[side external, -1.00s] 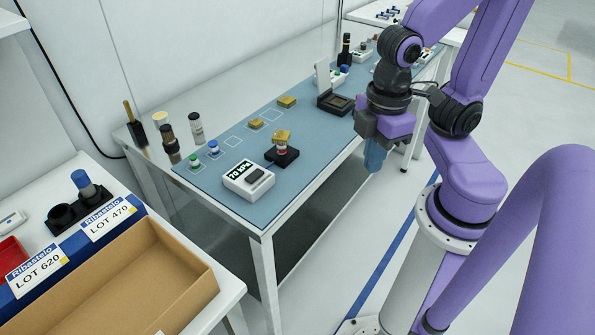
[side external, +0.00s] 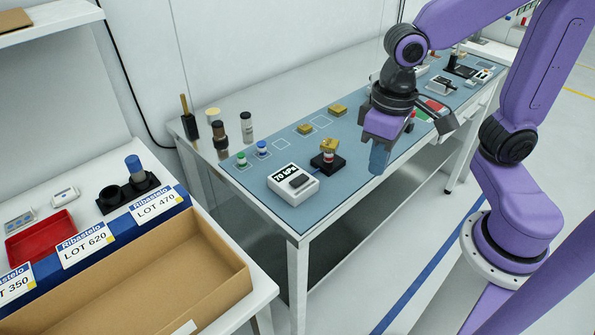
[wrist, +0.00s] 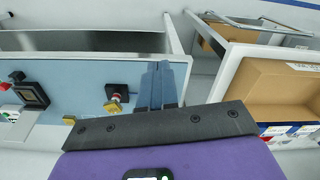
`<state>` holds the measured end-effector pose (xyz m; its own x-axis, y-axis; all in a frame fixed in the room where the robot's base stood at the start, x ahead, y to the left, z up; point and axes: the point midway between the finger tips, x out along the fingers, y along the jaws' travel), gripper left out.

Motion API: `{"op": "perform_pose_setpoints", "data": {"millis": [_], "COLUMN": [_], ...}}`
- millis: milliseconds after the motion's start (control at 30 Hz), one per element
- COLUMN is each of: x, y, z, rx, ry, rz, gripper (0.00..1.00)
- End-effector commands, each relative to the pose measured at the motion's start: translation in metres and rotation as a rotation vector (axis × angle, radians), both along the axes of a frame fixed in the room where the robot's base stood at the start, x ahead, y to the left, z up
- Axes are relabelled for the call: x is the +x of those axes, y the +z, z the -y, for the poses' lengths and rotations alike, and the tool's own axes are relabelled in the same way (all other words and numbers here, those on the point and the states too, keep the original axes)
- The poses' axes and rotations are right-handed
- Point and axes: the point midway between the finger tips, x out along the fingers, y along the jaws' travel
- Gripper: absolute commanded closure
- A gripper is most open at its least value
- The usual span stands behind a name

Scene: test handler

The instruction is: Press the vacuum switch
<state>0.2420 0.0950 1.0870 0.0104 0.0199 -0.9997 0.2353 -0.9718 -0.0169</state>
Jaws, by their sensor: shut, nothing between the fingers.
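The vacuum switch is a white box with a lit "70 kPa" display and a dark push pad (side external: 299,181), on the near end of the blue mat in the side view. My gripper (side external: 378,162) is shut and empty, its blue fingers pointing down. It is in the air to the right of the switch and apart from it. In the wrist view my closed fingers (wrist: 160,84) reach over the mat's end; I cannot make out the switch there, and the fingers may hide it.
A black stand with a gold block (side external: 326,165) is between the switch and my gripper. Dark and white cylinders (side external: 246,127) stand at the back. A cardboard tray (side external: 225,262) is on the left table.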

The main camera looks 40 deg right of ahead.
Motion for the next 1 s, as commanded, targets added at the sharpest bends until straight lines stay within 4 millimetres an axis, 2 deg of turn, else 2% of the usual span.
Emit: {"op": "perform_pose_setpoints", "data": {"millis": [367,700,833,1000], "x": [0.082,0.155,0.174,0.189], "y": [0.004,0.0,-0.003,-0.004], "z": [-0.021,-0.021,-0.018,-0.016], "rx": [0.002,0.002,0.001,0.003], "ry": [-0.772,-1.445,-1.635,-1.776], "rz": [-0.017,-0.03,-0.034,-0.036], "gripper": [1.0,1.0,1.0,1.0]}}
